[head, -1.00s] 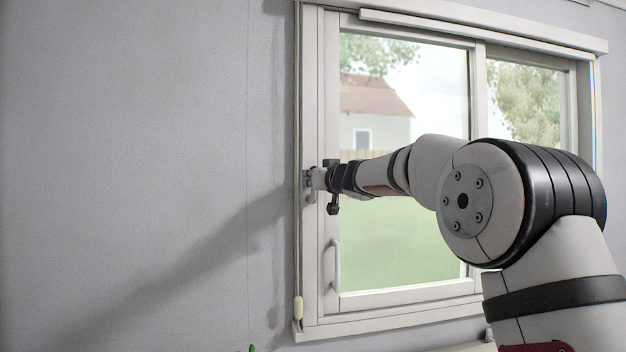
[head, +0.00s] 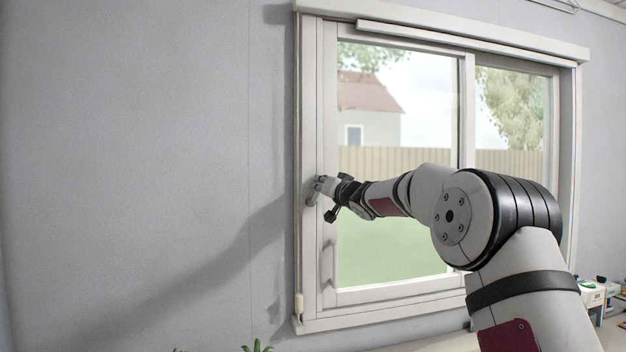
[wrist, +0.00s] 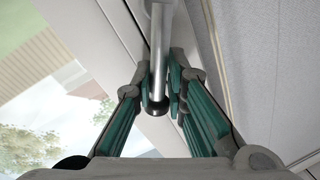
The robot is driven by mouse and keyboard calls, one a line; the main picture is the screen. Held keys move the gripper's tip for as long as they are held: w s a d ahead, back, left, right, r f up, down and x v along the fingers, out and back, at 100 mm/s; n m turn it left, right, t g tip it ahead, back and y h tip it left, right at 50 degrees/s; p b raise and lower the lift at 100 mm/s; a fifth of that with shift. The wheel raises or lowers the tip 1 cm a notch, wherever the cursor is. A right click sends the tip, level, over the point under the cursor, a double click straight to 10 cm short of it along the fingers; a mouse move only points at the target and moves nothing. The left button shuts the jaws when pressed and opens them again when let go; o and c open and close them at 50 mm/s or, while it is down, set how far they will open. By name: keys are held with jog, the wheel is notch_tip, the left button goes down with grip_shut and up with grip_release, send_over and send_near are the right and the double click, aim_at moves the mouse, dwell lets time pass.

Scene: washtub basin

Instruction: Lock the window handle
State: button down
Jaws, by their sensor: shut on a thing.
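My gripper (head: 319,189) is at the left side of the window frame (head: 311,120) in the head view. In the wrist view its teal-padded fingers (wrist: 162,90) are on either side of the window handle (wrist: 159,48), a slim silver lever with a rounded end. The gripper is shut on this lever. In the head view my gripper largely hides the handle.
A white pull handle (head: 328,263) sits lower on the same window sash. A blind cord with a tassel (head: 299,306) hangs at the frame's left edge. Plain grey wall (head: 140,140) is to the left. A plant tip (head: 257,346) shows at the bottom edge.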

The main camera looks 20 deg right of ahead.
jog(key=m, duration=0.1)
jog(key=d+m, duration=0.1)
jog(key=m, duration=0.1)
jog(key=shift+f, duration=0.35)
jog(key=shift+d+f+m+t+h, duration=0.3)
jog(key=shift+f+m+h, duration=0.35)
jog(key=shift+m, duration=1.35)
jog(key=shift+d+f+m+t+h, duration=0.25)
jog(key=shift+d+f+m+h, duration=0.4)
jog(key=shift+m, duration=1.35)
jog(key=shift+d+f+m+t+h, duration=0.25)
jog(key=shift+f+m, duration=0.6)
jog(key=shift+m, duration=1.15)
jog(key=shift+a, duration=0.1)
jog(key=shift+f, duration=0.2)
jog(key=c, duration=1.7)
grip_release()
jog(key=shift+f, duration=0.1)
jog(key=shift+o, duration=0.2)
